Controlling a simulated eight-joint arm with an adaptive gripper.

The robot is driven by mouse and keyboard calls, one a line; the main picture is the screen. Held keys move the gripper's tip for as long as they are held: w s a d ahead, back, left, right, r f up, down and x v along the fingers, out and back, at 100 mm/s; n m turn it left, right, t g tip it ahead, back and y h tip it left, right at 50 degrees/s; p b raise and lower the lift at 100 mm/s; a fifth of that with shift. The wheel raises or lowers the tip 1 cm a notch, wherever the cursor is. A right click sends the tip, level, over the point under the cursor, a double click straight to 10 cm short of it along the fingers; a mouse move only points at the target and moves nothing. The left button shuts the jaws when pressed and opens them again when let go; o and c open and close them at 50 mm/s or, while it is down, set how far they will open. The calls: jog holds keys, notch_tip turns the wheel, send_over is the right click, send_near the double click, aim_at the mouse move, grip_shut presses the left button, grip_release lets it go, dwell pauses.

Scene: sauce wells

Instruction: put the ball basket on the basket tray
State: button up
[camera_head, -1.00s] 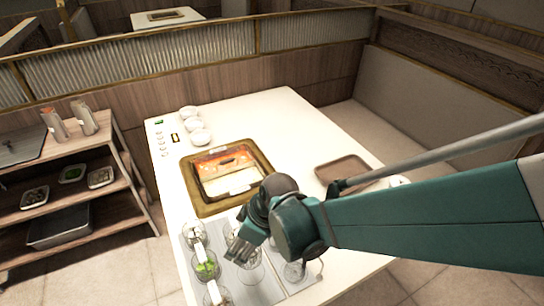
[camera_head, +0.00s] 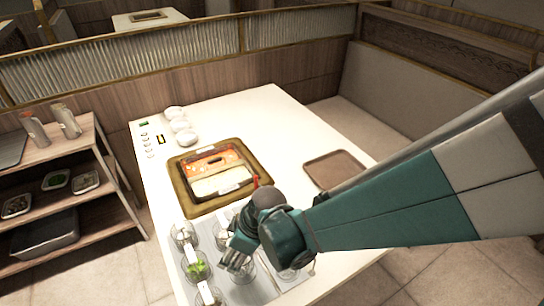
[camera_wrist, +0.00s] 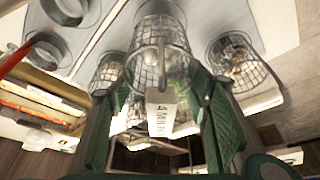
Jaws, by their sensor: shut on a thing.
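My gripper (camera_head: 238,258) is over the grey mat at the front of the table. In the wrist view its two green fingers (camera_wrist: 160,115) stand either side of a tag marked "4 MIN" (camera_wrist: 162,122). They are shut on the handle part of a wire basket (camera_wrist: 160,45). I take this as the ball basket; its contents are not clear. In the head view my gripper mostly hides it. The brown basket tray (camera_head: 335,170) lies empty at the right side of the table, apart from my gripper.
Other wire baskets stand on the mat (camera_head: 262,290): one with green contents (camera_head: 197,268) and another (camera_head: 185,232) at left. A gold-rimmed pot (camera_head: 190,205) is behind the mat. White bowls (camera_head: 180,126) sit farther back. The table between pot and tray is clear.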

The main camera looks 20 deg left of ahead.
jog(key=shift+f+b, duration=0.6)
jog(key=shift+f, duration=1.5)
jog(key=shift+f, duration=0.15)
jog(key=o, duration=1.1)
jog(key=shift+r, duration=0.2)
jog(key=shift+p+v, duration=1.45)
jog(key=shift+v, duration=4.5)
jog(key=shift+d, duration=0.1)
